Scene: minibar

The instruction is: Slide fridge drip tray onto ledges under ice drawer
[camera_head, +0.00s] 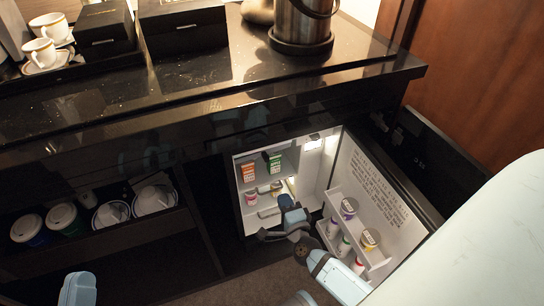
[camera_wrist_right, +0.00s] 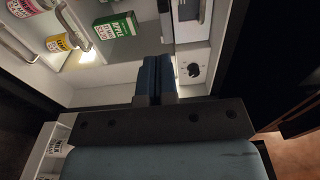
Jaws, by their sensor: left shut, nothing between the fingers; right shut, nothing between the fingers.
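The open minibar fridge (camera_head: 239,200) stands under the counter. My right gripper (camera_head: 290,203) is at its front opening, shut and empty; its dark blue fingers (camera_wrist_right: 155,78) are together in the wrist view, pointing into the fridge. A pale bar-like piece (camera_head: 268,212) lies low inside, left of the gripper; I cannot tell whether it is the drip tray. A dark piece with a light edge (camera_wrist_right: 190,20) shows beyond the fingers in the wrist view; I cannot tell whether it is the ice drawer. The ledges are not clearly visible. My left gripper is out of view.
An orange carton (camera_head: 248,171) and a green carton (camera_head: 275,163) stand on the fridge shelf, with small jars (camera_head: 251,198) below. The open door (camera_head: 385,190) holds jars and bottles on the right. A dial (camera_wrist_right: 193,70) is beyond the fingers. Cups and bowls fill the left shelf.

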